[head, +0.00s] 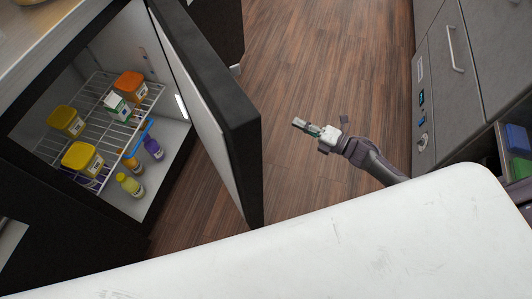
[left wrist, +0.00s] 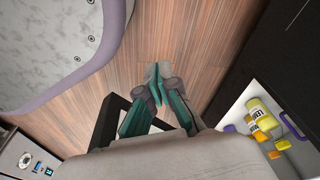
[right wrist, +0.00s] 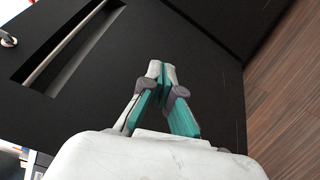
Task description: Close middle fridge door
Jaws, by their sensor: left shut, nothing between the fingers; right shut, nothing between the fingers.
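The middle fridge door (head: 213,105) stands wide open in the head view, its pale inner side facing the lit compartment. My right gripper (head: 307,127) is shut and empty, to the right of the door over the floor, with a visible gap to the door. In the right wrist view my right gripper (right wrist: 161,72) points at a black panel (right wrist: 205,80) with a recessed handle, which looks like the door's outer face. My left gripper (left wrist: 157,85) is shut and empty in the left wrist view, above the floor; it does not show in the head view.
The fridge's wire shelf (head: 100,118) holds several yellow and orange tubs and a carton. Bottles (head: 130,184) stand below it. Grey cabinets (head: 455,75) line the right side. The wooden floor (head: 320,50) between door and cabinets is clear.

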